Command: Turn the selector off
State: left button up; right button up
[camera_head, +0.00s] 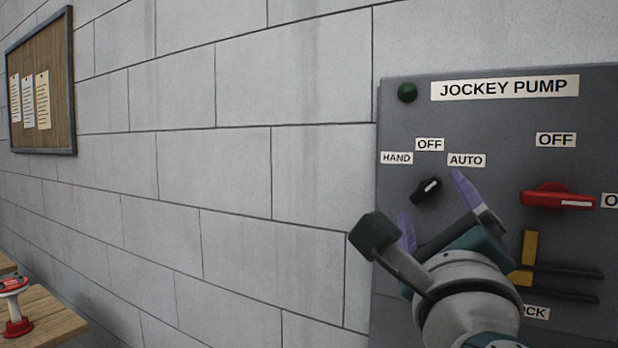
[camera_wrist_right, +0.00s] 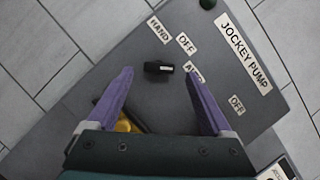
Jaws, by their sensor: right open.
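The selector is a small black knob (camera_head: 426,190) on the grey jockey pump panel (camera_head: 480,115), below the labels HAND, OFF and AUTO. Its white-marked end points up and right, toward the AUTO label (camera_head: 466,160). The OFF label (camera_head: 430,144) is above the knob. My right gripper (camera_head: 431,203) is open, with its purple fingers spread to either side of the knob. In the right wrist view the knob (camera_wrist_right: 158,68) shows between the fingertips (camera_wrist_right: 158,74), with gaps on both sides; how far off the panel they are is hard to tell. My left gripper is not in view.
A red rotary handle (camera_head: 557,198) sits on the panel to the right, under another OFF label. A yellow piece (camera_head: 530,250) and dark bars are below it, partly behind my right arm. A noticeboard (camera_head: 42,85) hangs on the block wall. A wooden table (camera_head: 45,318) is lower left.

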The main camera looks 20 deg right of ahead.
aim_at(428, 191)
jog(key=shift+p+x, duration=0.3)
jog(key=shift+x, duration=0.9)
jog(key=shift+w+d, duration=0.2)
jog(key=shift+w, duration=0.15)
grip_shut()
jog(key=shift+r+n+p, duration=0.2)
jog(key=shift+n+p, duration=0.1)
jog(key=shift+p, duration=0.2)
jog(key=n+y+p, duration=0.1)
jog(key=n+p, duration=0.1)
jog(key=p, duration=0.2)
jog(key=n+g+y+p, duration=0.1)
jog(key=n+p, duration=0.2)
jog(key=p, duration=0.1)
jog(key=n+y+p, duration=0.1)
jog(key=n+p, duration=0.2)
jog(key=p, duration=0.2)
jog(key=shift+r, duration=0.3)
jog(key=shift+f+n+g+p, duration=0.2)
jog(key=shift+n+g+p, duration=0.2)
jog(key=shift+n+p, duration=0.35)
grip_release()
